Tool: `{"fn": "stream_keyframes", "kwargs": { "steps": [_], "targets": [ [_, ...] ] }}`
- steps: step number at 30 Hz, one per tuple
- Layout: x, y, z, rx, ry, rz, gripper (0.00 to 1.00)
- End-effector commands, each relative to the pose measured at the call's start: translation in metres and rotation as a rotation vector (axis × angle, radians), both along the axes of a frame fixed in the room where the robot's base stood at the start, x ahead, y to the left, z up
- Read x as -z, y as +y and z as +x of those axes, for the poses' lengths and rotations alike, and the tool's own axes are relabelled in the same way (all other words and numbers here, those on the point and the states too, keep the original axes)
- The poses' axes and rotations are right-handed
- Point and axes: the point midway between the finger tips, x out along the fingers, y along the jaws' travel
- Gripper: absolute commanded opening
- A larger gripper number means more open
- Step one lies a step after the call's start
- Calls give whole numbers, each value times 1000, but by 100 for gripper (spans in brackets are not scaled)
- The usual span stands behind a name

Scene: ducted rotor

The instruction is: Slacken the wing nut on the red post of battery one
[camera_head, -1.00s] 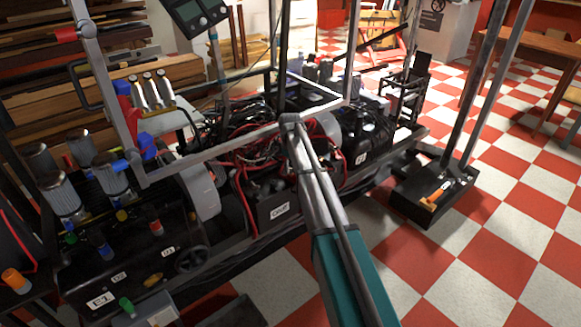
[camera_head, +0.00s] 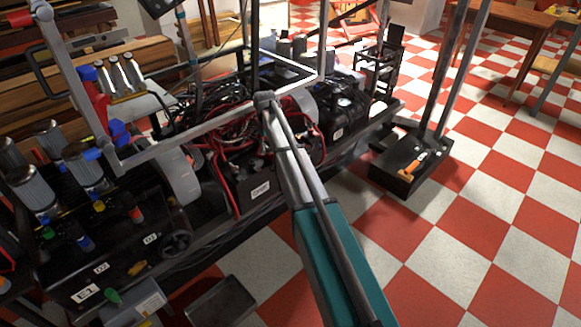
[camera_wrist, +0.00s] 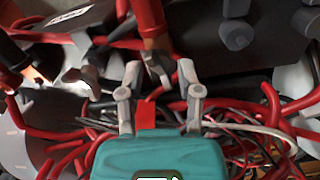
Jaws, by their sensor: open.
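Battery one is a black box in the head view, with a white "ONE" label (camera_head: 261,189) on its front and red cables above it. My gripper (camera_wrist: 160,72) shows in the wrist view, with its two grey fingers apart. A grey winged piece that looks like a wing nut (camera_wrist: 156,66) appears between or just beyond the fingertips, below a thick red sleeve (camera_wrist: 149,20). Contact and depth are unclear. A second grey winged piece (camera_wrist: 90,76) is to the left. In the head view my arm reaches toward the battery; the gripper cannot be made out there.
Red cables (camera_wrist: 270,105) crowd around the gripper in the wrist view. A dark block with a bolt (camera_wrist: 236,35) is at upper right. In the head view, a grey metal frame (camera_head: 200,142) crosses above the machinery.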

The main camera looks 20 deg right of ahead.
Motion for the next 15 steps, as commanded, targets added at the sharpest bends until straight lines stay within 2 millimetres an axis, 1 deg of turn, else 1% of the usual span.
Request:
{"fn": "stream_keyframes", "kwargs": {
  "steps": [15],
  "targets": [
    [0, 0, 0, 345, 0, 0, 46]
  ]
}}
